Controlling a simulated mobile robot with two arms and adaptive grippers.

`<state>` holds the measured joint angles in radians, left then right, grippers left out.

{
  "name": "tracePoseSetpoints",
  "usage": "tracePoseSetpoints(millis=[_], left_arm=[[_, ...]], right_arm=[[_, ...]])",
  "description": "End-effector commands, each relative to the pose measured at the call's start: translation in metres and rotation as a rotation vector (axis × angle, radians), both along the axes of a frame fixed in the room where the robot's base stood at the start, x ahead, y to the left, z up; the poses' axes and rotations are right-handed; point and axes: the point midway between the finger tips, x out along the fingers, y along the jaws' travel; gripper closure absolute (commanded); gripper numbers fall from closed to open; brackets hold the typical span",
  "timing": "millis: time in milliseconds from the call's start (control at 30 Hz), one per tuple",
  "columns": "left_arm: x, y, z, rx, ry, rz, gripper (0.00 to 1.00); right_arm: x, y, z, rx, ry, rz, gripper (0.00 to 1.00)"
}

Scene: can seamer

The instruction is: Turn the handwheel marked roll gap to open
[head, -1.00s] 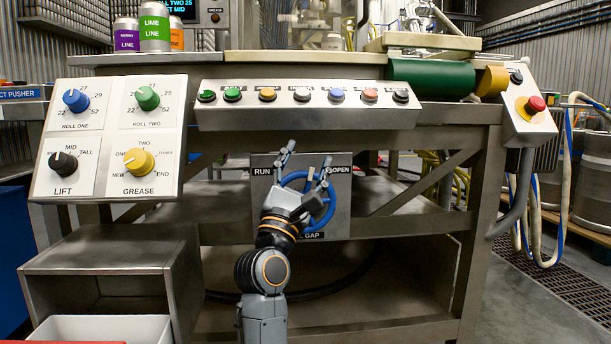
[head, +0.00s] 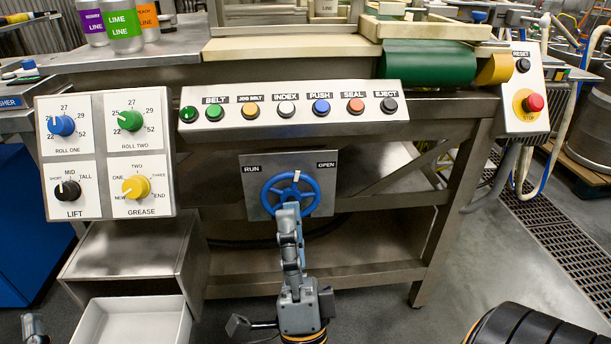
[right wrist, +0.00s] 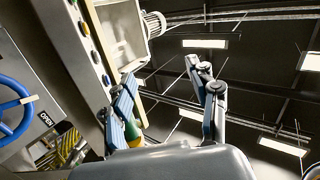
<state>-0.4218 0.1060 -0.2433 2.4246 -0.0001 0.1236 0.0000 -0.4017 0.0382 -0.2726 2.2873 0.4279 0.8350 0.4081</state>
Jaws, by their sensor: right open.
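The blue roll-gap handwheel (head: 311,194) is on a grey plate (head: 328,182) under the button panel. RUN is at the plate's upper left and OPEN at its upper right. The wheel's white mark (head: 296,176) is near the top. My right gripper (head: 289,212) is open and reaches up from below. Its fingers, seen nearly edge-on, overlap the wheel's lower rim; the head view does not settle contact. In the right wrist view, the open fingers (right wrist: 160,76) have nothing between them, and the wheel (right wrist: 14,106) is off to their left. My left gripper does not show clearly.
The button panel (head: 300,122) juts out above the wheel, and the knob panel (head: 100,175) is at left. A red stop button (head: 535,102) is at right. A white bin (head: 135,322) stands low at left. A diagonal brace (head: 400,176) runs right of the plate.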

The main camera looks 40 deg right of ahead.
Motion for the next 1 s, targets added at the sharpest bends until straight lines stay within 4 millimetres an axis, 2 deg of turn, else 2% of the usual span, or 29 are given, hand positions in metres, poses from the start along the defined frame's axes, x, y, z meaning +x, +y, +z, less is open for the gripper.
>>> tracePoseSetpoints(millis=[33, 133, 267, 367, 500, 600, 733, 833, 1000], left_arm=[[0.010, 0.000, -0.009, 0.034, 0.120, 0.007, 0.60], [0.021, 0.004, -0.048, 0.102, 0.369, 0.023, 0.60], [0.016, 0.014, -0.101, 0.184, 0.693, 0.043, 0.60], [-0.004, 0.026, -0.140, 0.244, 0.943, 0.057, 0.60], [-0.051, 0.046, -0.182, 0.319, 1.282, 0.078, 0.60], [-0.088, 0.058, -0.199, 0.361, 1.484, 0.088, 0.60], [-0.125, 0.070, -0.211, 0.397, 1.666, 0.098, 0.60], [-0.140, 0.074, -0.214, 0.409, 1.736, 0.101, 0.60], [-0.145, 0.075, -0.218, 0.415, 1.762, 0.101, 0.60]], right_arm=[[0.009, -0.007, 0.001, 0.089, 0.035, 0.063, 0.41], [0.025, -0.020, -0.017, 0.288, 0.088, 0.193, 0.41], [0.042, -0.034, -0.045, 0.565, 0.132, 0.340, 0.41], [0.051, -0.041, -0.068, 0.789, 0.145, 0.435, 0.41], [0.057, -0.046, -0.104, 1.105, 0.132, 0.537, 0.41], [0.058, -0.046, -0.126, 1.296, 0.106, 0.584, 0.41], [0.056, -0.044, -0.147, 1.468, 0.068, 0.616, 0.41], [0.055, -0.043, -0.156, 1.534, 0.049, 0.627, 0.41], [0.065, -0.049, -0.159, 1.554, 0.039, 0.633, 0.41]])
